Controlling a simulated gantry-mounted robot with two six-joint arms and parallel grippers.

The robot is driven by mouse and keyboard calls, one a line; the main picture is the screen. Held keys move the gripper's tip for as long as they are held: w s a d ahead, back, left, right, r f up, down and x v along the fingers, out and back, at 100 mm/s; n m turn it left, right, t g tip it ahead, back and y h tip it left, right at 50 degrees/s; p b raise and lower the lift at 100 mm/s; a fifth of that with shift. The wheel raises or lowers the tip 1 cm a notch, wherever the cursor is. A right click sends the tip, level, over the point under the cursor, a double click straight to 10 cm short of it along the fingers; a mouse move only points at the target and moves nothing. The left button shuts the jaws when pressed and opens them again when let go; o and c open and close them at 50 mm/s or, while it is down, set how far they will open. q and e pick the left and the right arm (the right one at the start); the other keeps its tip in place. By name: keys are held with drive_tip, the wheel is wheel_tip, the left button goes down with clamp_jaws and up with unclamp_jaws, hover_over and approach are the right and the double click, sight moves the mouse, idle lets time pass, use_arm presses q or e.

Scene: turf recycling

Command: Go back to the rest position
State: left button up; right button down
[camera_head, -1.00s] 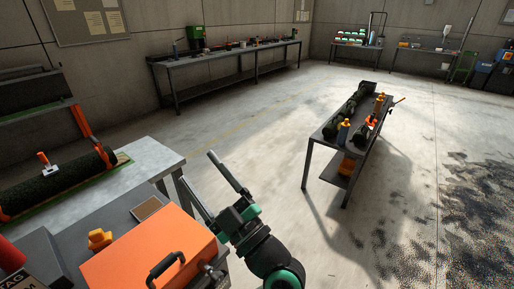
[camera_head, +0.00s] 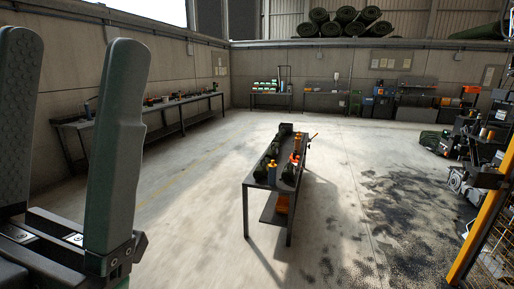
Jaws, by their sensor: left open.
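My left gripper (camera_head: 68,140) is large and close at the left edge of the head view. Its two dark green, padded fingers point up and stand apart with nothing between them, so it is open and empty. Part of the near finger's base and mount shows at the lower left. My right gripper is not in view. No held object shows.
A dark metal table (camera_head: 245,195) with bottles and tools stands mid-floor. A long workbench (camera_head: 160,130) runs along the left wall. A yellow barrier post (camera_head: 480,235) stands at the right. Rolled turf (camera_head: 345,25) lies high at the back.

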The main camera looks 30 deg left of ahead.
use_arm(q)
drive_tip(key=w+f+n+g+y, duration=0.3)
drive_tip(key=w+f+n+y, duration=0.1)
drive_tip(key=w+n+y, duration=0.25)
wheel_tip(320, 180, up, 37)
drive_tip(key=n+p, duration=0.1)
drive_tip(key=p, duration=3.7)
drive_tip(key=shift+w+a+g+h, duration=0.3)
drive_tip(key=shift+a+g+h, duration=0.05)
drive_tip(key=shift+g, duration=0.05)
drive_tip(key=shift+r, duration=0.1)
